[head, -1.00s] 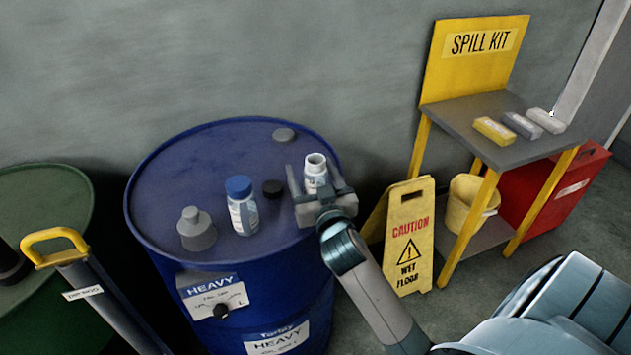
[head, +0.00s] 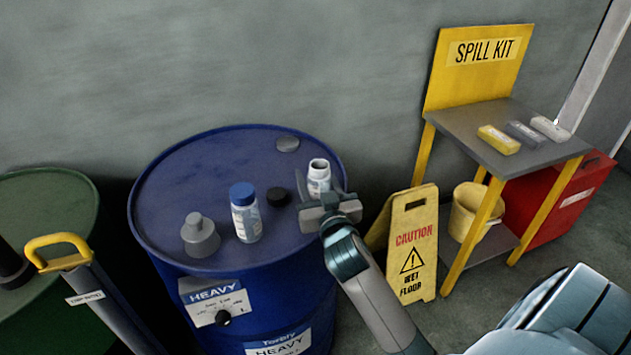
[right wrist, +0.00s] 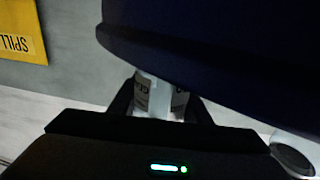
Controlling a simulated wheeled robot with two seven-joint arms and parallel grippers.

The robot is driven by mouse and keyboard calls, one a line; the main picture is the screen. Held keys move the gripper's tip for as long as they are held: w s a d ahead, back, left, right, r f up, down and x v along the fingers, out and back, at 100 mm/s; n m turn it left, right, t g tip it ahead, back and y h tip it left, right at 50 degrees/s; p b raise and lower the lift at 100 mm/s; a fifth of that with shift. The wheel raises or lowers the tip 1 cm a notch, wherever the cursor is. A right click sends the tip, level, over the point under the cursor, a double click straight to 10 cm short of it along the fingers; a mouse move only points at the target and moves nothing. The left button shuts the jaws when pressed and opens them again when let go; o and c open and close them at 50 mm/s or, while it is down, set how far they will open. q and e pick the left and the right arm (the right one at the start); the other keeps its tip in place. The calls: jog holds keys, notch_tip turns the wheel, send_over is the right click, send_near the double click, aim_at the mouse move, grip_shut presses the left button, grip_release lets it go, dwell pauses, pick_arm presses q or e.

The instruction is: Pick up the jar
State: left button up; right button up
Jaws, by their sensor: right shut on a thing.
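The open white jar (head: 319,177) with a label stands upright at the right part of the blue drum top. My right gripper (head: 322,194) reaches it from the front and is shut on it, a finger on each side. Whether its base is clear of the drum cannot be told. The right wrist view also shows the jar (right wrist: 157,97) between the fingers, partly in shadow. A capped jar with a blue lid (head: 244,212) stands to the left on the same drum. My left gripper is not in view.
The blue drum (head: 185,165) also carries a grey bottle (head: 200,236), a black cap (head: 278,196) and a grey bung (head: 287,144). A yellow wet floor sign (head: 412,243) and the spill kit stand (head: 487,150) are to the right. A green drum (head: 60,200) is at left.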

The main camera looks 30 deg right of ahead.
aim_at(314, 164)
notch_tip(314, 164, up, 4)
jog(key=shift+f, duration=0.1)
jog(key=s+d+r, duration=0.5)
jog(key=d+r, duration=0.1)
jog(key=d, duration=0.4)
jog(key=shift+d+r, duration=0.2)
jog(key=shift+r, duration=0.1)
jog(key=shift+s, duration=0.1)
